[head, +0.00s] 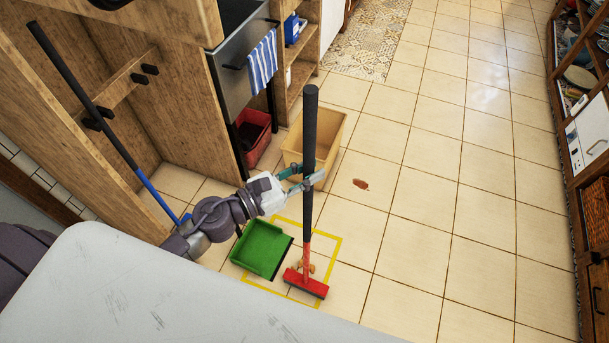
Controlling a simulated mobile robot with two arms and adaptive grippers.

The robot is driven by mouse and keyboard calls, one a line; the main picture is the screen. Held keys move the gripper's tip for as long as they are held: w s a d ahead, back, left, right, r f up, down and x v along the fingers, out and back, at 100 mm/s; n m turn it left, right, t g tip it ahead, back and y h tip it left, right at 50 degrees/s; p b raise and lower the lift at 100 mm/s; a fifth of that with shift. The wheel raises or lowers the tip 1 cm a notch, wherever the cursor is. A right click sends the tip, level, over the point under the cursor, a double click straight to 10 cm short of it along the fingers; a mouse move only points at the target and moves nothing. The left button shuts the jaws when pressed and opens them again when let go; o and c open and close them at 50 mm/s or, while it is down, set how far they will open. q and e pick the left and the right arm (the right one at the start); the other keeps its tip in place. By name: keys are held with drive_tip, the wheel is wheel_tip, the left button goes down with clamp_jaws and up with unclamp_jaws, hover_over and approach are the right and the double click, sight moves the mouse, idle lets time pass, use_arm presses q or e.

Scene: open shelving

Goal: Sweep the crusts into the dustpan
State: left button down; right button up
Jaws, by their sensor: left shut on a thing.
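My left gripper (303,179) is shut on the black upper handle of a red broom (306,285). The broom stands nearly upright, with its red head low at the floor inside a yellow taped outline (336,256). A green dustpan (262,248) lies on the floor to the left of the broom head, partly inside the yellow outline. The crusts are to the right of the dustpan, apart from it. My right gripper is not in view.
A tan bin (329,140) stands behind the broom, and a red bin (252,136) is under the counter. A blue-and-black stick (112,141) leans at the wooden shelving on the left. The floor to the right is clear.

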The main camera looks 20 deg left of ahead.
sight(311, 154)
use_arm(q)
drive_tip(key=shift+w+r, duration=0.15)
drive_tip(key=shift+w, duration=0.25)
drive_tip(key=shift+r+p, duration=0.35)
drive_tip(key=shift+p, duration=0.1)
wheel_tip(311, 154, up, 4)
drive_tip(key=p, duration=0.3)
drive_tip(key=shift+p, duration=0.3)
